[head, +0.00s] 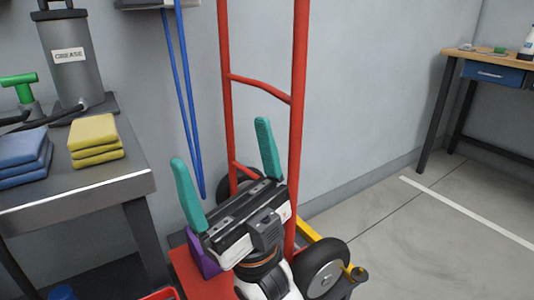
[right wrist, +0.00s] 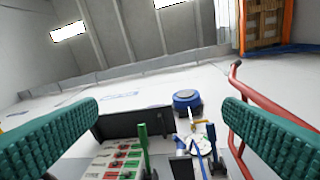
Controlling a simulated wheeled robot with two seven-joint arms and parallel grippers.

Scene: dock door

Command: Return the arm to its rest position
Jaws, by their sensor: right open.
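My right gripper (head: 221,146) rises from the bottom middle of the head view, with its two teal fingers spread wide apart and nothing between them. It is in front of the red hand truck (head: 299,90), whose tall frame stands close to the grey wall. I cannot tell how near the fingers are to the frame. In the right wrist view the same gripper (right wrist: 160,132) shows its fingers at the left and right edges, with an empty gap. The hand truck's red tube (right wrist: 262,100) passes behind the right finger there. My left gripper is not in view.
A metal bench (head: 85,195) at left holds folded yellow cloths (head: 96,141), blue cloths (head: 22,158) and a grease pump (head: 70,60). Blue cords (head: 187,100) hang on the wall. A wooden-topped workbench (head: 490,62) stands far right, with open floor (head: 440,230) before it.

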